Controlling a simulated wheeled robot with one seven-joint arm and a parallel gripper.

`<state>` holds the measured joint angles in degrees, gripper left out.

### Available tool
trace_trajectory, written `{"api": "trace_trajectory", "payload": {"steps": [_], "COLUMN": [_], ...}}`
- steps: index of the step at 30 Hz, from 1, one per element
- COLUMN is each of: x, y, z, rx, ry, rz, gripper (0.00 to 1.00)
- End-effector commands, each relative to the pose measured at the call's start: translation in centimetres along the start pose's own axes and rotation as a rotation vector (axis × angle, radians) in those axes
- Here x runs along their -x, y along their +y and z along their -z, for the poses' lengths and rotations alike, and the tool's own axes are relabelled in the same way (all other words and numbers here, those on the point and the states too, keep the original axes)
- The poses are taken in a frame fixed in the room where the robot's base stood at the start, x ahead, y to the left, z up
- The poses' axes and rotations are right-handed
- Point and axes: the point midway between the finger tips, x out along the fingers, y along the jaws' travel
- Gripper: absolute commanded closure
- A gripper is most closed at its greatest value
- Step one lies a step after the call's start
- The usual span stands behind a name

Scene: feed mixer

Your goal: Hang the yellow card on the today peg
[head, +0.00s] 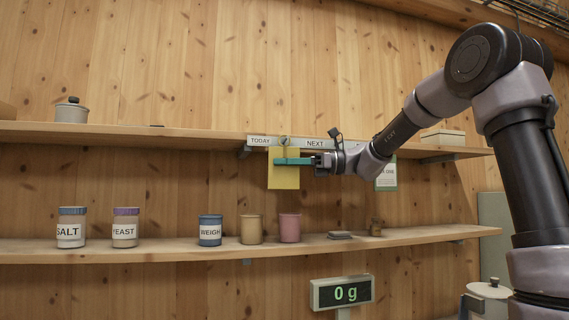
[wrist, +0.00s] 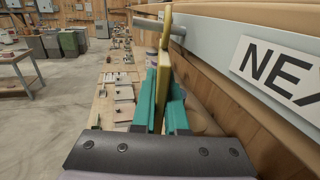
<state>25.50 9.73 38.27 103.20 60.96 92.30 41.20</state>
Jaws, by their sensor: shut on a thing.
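The yellow card (head: 284,181) hangs upright in my gripper, just in front of the label rail on the upper shelf's edge. My gripper (head: 293,161) is shut on the card near its upper part, with teal fingers on both sides. The wrist view shows the card (wrist: 165,75) edge-on between the fingers (wrist: 164,100). A grey peg (wrist: 176,28) sticks out from the rail at the card's top tab. I cannot tell whether the peg passes through the tab's hole. The TODAY label (head: 260,141) is just left of the card's top, and the NEXT label (head: 315,143) is right.
A green-edged card (head: 386,175) hangs farther right, partly behind my arm. The lower shelf (head: 180,250) holds jars, a blue WEIGH jar (head: 210,230), a tan cup (head: 251,229) and a pink cup (head: 289,228).

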Motion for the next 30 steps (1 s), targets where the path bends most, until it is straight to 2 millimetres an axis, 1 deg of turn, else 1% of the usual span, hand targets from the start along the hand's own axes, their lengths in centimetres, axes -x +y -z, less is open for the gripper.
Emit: {"api": "trace_trajectory", "payload": {"steps": [1, 3, 12, 16, 20, 24, 27, 30], "x": [0.0, 0.0, 0.1, 0.9, 3.2, 6.2, 8.0, 9.5], "y": [0.0, 0.0, 0.0, -0.1, -0.1, -0.1, -0.1, -0.1], "z": [0.0, 0.0, 0.0, 0.0, 0.0, 0.0, 0.0, 0.0], "rx": [0.000, 0.000, 0.000, 0.000, -0.001, 0.000, 0.000, -0.001], "ry": [0.000, 0.000, 0.000, 0.000, 0.001, 0.000, 0.000, 0.000], "rz": [0.000, 0.000, 0.000, 0.002, 0.005, 0.004, 0.003, 0.002], "gripper": [0.78, 0.54, 0.54, 0.54, 0.54, 0.54, 0.54, 0.54]}}
